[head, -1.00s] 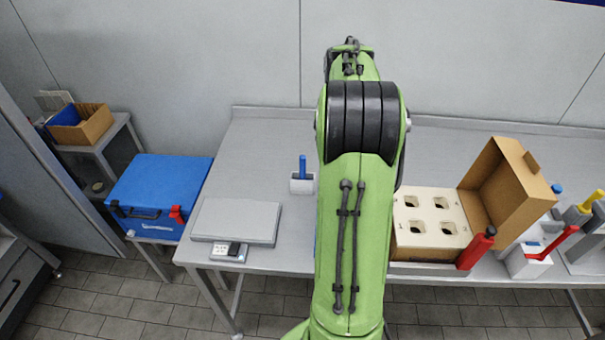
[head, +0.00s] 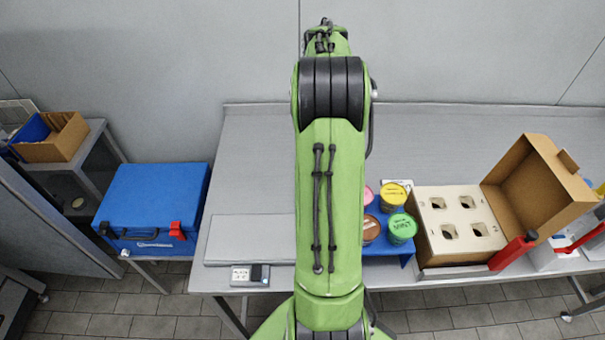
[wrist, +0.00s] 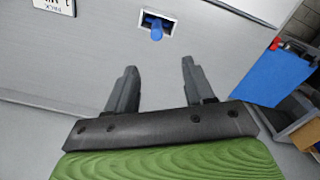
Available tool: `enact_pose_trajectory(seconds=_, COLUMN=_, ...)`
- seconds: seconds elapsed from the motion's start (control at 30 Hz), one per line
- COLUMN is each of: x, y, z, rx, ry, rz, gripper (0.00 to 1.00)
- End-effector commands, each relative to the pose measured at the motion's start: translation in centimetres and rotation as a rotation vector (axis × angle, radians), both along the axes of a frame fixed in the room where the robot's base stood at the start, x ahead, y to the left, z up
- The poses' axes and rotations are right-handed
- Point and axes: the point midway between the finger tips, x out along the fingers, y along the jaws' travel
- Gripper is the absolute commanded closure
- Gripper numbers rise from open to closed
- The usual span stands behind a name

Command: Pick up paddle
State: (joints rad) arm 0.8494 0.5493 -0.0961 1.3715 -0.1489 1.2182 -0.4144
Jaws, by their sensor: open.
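What I take to be the paddle is a blue handle (wrist: 156,28) sticking up from a small white-rimmed holder (wrist: 171,20) at the top of the wrist view. Its lower part is hidden in the holder. In the head view my arm hides both. My gripper (wrist: 158,70) is open and empty, with its two dark fingers apart. In the wrist picture the handle is ahead of the fingertips, roughly centred between them, and not touched.
Several coloured tubs (head: 402,228) stand on a blue stand (head: 398,247) right of my arm. An open carton (head: 425,228) with a holed insert is further right. A grey flat slab (head: 250,240) lies left, by a small scale-like device (head: 250,274). A blue case (head: 152,208) stands beyond.

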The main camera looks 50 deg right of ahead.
Motion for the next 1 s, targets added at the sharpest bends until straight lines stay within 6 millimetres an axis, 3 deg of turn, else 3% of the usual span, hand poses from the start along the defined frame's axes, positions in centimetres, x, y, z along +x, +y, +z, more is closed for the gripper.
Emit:
enact_pose_trajectory(seconds=0.3, x=-0.2, y=0.1, z=-7.7, rx=0.004, ry=0.005, rz=-0.002, gripper=0.47)
enact_pose_trajectory(seconds=0.4, x=-0.2, y=0.1, z=-9.5, rx=0.004, ry=0.004, rz=-0.002, gripper=0.47)
enact_pose_trajectory(seconds=0.53, x=-0.2, y=0.0, z=-10.8, rx=0.002, ry=0.002, rz=-0.002, gripper=0.47)
enact_pose_trajectory(seconds=0.8, x=-0.3, y=0.2, z=-15.2, rx=0.001, ry=0.003, rz=-0.004, gripper=0.47)
enact_pose_trajectory(seconds=1.0, x=-0.2, y=0.1, z=-15.4, rx=-0.001, ry=0.001, rz=-0.003, gripper=0.47)
